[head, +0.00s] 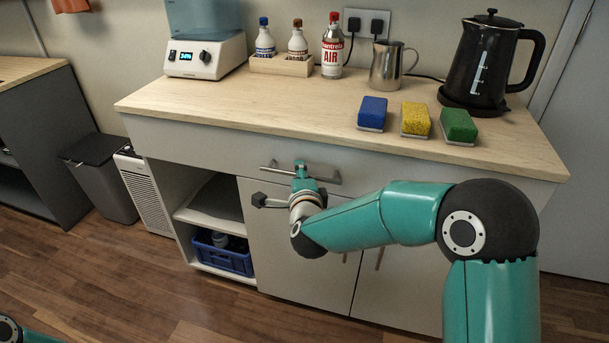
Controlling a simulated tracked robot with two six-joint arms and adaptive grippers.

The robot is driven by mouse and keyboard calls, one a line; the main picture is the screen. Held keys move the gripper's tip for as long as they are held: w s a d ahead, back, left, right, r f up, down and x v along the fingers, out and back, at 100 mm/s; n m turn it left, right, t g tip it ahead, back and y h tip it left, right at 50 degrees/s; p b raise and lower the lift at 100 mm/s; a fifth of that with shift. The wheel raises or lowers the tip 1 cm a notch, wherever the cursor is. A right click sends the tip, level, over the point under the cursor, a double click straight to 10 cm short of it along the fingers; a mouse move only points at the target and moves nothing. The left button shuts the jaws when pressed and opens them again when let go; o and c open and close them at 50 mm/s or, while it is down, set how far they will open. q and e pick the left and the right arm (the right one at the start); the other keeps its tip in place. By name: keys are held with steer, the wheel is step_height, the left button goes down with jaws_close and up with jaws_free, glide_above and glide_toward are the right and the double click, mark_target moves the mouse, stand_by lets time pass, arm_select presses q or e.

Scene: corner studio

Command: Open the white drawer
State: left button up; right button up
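The white drawer (215,153) is the wide front right under the wooden counter top. It looks shut, flush with the cabinet. Its grey bar handle (328,178) sits at the middle of the front. My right gripper (299,167) is at the handle, over the middle of the bar, pointing at the drawer front. The wrist and fingers overlap the bar, so I cannot tell whether the fingers are closed around it. My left gripper is out of view; only a bit of teal arm shows at the bottom left corner.
On the counter (290,110) stand a kettle (485,65), a steel jug (388,68), an air can (332,50), a bottle rack (281,66) and blue, yellow and green sponges (415,118). Below are cabinet doors (395,295) and an open shelf with a blue crate (222,258). The floor in front is clear.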

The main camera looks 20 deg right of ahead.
jaws_close()
